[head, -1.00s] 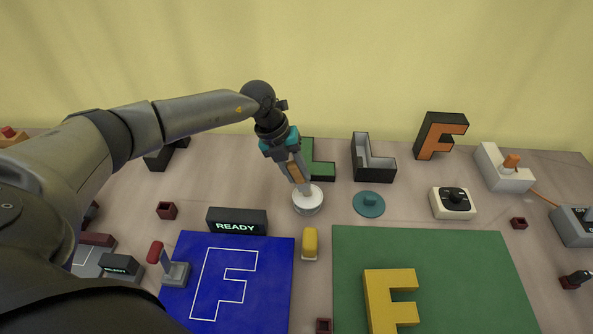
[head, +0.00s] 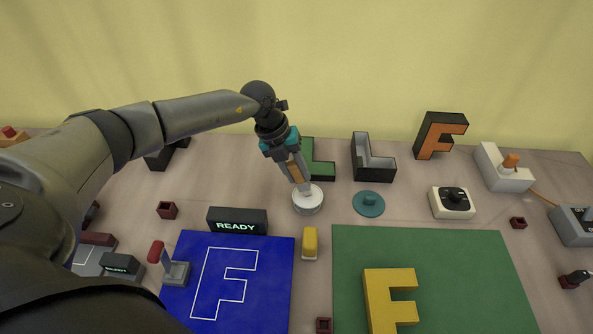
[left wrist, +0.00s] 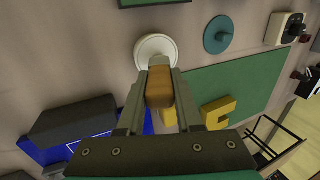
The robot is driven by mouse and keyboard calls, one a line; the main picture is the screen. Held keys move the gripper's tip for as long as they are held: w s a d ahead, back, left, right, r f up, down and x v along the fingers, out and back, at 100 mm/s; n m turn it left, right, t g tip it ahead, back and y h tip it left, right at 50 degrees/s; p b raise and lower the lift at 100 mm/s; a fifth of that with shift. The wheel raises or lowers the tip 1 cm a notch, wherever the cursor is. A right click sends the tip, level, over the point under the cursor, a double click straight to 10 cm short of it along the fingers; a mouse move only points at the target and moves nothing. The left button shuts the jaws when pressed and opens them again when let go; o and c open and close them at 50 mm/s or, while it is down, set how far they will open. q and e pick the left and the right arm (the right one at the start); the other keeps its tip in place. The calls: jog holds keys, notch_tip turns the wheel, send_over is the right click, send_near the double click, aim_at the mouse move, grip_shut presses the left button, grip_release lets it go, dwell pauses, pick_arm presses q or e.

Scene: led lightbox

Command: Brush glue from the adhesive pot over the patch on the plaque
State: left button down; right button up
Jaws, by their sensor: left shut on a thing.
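My left gripper (head: 299,178) is shut on the orange-brown handle of a brush (head: 293,171), which also shows between the fingers in the left wrist view (left wrist: 160,86). The brush points down at the round white adhesive pot (head: 308,206); its lower end is at the pot and I cannot see the bristles. The pot is just beyond the fingertips in the left wrist view (left wrist: 155,45). The blue plaque (head: 275,285) lies nearer and to the left, with a white-outlined F patch (head: 208,285) on it. My right gripper is out of view.
A teal lid (head: 369,204) lies right of the pot. A yellow block (head: 310,241) stands between the plaque and a green mat (head: 460,260) bearing a yellow F (head: 378,295). A READY sign (head: 237,221) stands behind the plaque, and a red-handled lever (head: 176,272) overlaps its left edge.

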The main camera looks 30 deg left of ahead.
pick_arm(q)
jog(key=shift+s, duration=0.1)
notch_tip(320, 180, up, 7)
jog(key=p, duration=0.6)
jog(key=shift+p, duration=0.3)
dwell(0.4)
